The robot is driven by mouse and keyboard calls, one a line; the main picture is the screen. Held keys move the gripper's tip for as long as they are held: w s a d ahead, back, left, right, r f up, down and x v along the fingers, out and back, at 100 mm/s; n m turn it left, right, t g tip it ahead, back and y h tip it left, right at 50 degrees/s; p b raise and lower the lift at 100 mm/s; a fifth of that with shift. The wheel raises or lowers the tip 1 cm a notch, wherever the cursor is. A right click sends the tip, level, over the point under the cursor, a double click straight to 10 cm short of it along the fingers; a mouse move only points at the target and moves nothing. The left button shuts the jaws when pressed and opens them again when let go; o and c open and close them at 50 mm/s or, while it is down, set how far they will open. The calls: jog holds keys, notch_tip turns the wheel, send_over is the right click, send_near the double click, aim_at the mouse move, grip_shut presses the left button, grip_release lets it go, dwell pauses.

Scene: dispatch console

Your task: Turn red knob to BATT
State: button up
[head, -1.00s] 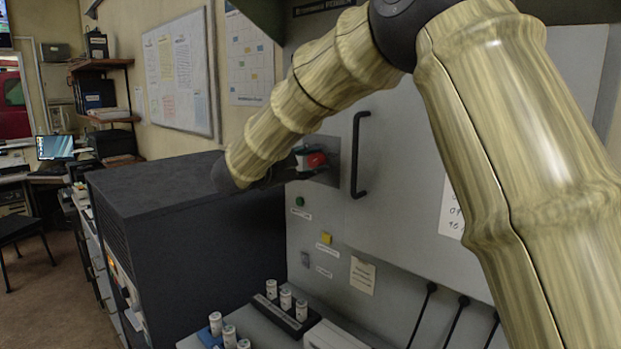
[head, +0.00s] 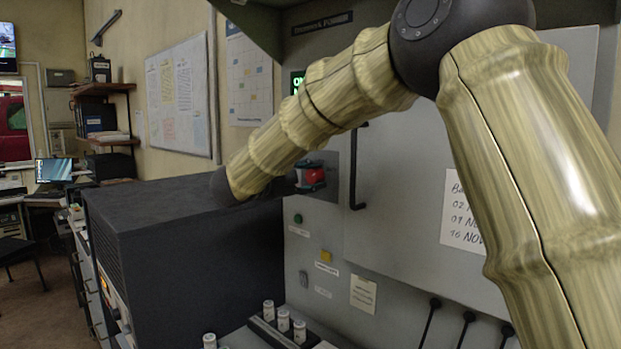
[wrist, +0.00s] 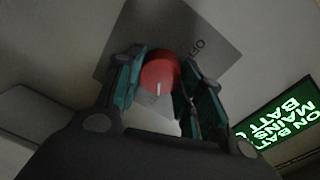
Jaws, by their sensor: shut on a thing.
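The red knob (wrist: 160,72) sits on a grey plate (wrist: 195,40) on the panel. A short white mark on the knob points toward the bottom of the wrist view. My gripper (wrist: 158,82) has its teal-padded fingers on either side of the knob and is shut on it. In the head view the red knob (head: 311,178) shows only in part, beside the end of my arm. Most lettering on the plate is hidden or too small to read. A green-lit display (wrist: 283,116) reads "ON BATT" and "MAINS BATT", partly cut off.
A black vertical handle (head: 356,170) stands right of the knob. A dark cabinet (head: 190,230) stands close on the left. Below are a green button (head: 298,218), a yellow button (head: 326,256) and several small white-topped cylinders (head: 283,320).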

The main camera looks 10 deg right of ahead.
jog(key=o, duration=0.7)
jog(key=shift+r, duration=0.3)
jog(key=o, duration=0.3)
jog(key=shift+w, duration=0.1)
jog(key=shift+f, duration=0.2)
jog(key=v, duration=1.2)
